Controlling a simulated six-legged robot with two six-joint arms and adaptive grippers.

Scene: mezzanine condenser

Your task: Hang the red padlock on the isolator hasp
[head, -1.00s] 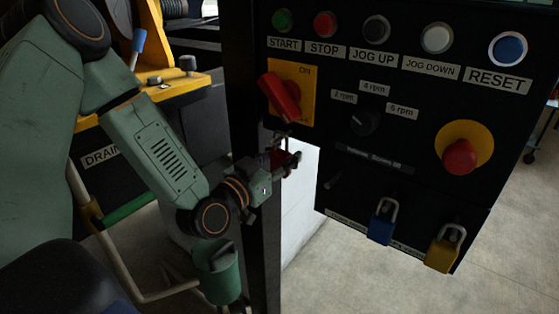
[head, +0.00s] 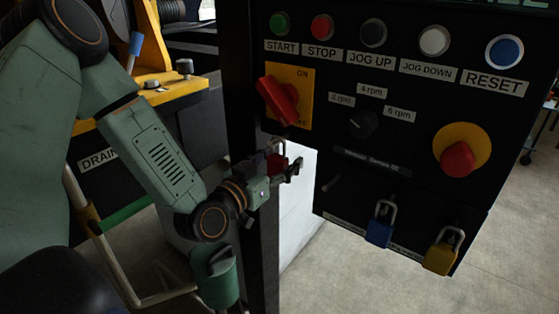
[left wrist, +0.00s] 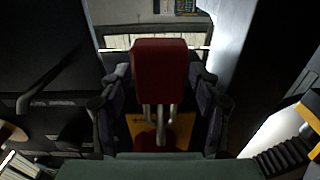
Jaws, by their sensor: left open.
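The red padlock (head: 276,163) is small and partly hidden by my left gripper (head: 287,168) in the head view, just below the isolator. In the left wrist view the padlock's red body (left wrist: 160,66) is between the open fingers of my left gripper (left wrist: 160,102), with a gap on each side. Its metal shackle points towards the yellow isolator plate. The isolator (head: 290,97) has a red handle set diagonally on a yellow plate. The hasp is not clear, and I cannot tell whether the shackle is through it. My right gripper is not in view.
A blue padlock (head: 379,232) and a yellow padlock (head: 441,257) hang at the panel's lower edge. A red stop button (head: 457,157) sticks out at the right. A dark post (head: 262,245) stands close beside my left wrist. Floor shows below the panel.

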